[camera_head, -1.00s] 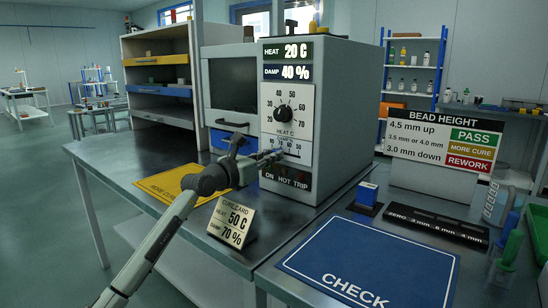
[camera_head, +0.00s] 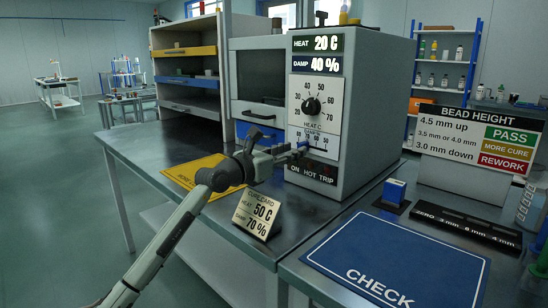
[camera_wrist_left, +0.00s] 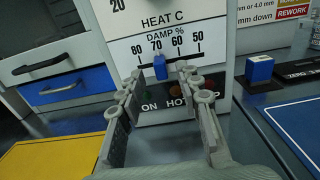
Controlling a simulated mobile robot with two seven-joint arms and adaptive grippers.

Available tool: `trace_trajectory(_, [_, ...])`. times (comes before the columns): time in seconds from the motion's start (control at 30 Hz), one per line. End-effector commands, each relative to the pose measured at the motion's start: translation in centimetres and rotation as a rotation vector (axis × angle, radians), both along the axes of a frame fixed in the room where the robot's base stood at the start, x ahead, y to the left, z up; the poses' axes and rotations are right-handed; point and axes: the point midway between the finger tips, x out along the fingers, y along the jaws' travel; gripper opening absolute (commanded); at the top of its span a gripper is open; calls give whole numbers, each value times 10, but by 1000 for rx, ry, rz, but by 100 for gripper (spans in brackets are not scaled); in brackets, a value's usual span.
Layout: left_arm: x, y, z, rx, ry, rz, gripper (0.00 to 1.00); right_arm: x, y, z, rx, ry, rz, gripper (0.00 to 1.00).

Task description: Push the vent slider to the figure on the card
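The blue vent slider knob (camera_wrist_left: 160,67) sits on the DAMP % scale of the grey heater box (camera_head: 370,110). In the left wrist view it appears just below the 70 mark. The box's DAMP display (camera_head: 318,66) reads 40 %. The cure card (camera_head: 257,214) stands on the bench and reads HEAT 50 C, DAMP 70 %. My left gripper (camera_head: 291,153) is at the box's front, by the DAMP scale. In the left wrist view its fingertips (camera_wrist_left: 161,77) are spread, one on each side of the knob. I cannot tell whether either touches it. My right gripper is out of view.
The heat dial (camera_head: 311,106) is above the scale, and the indicator strip (camera_head: 312,172) is below it. A yellow mat (camera_head: 192,174) lies left of the card. A blue CHECK mat (camera_head: 400,262) and a blue-topped block (camera_head: 394,192) are to the right.

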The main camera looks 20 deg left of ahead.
Motion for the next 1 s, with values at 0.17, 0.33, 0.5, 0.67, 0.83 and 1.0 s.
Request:
trace_trajectory(0.17, [-38, 14, -2, 4, 3, 0, 34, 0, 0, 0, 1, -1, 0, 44])
trace_trajectory(0.33, [-67, 24, -1, 2, 2, 0, 34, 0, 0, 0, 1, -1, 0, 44])
trace_trajectory(0.5, [-82, 30, -1, 2, 2, 1, 34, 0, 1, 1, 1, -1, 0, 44])
trace_trajectory(0.67, [-85, 31, 0, 1, 2, 0, 34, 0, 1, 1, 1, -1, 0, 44])
trace_trajectory(0.83, [-84, 31, 0, 0, 1, 0, 34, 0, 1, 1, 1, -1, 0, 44])
trace_trajectory(1.0, [-84, 31, 0, 0, 1, 0, 34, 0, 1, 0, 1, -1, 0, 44])
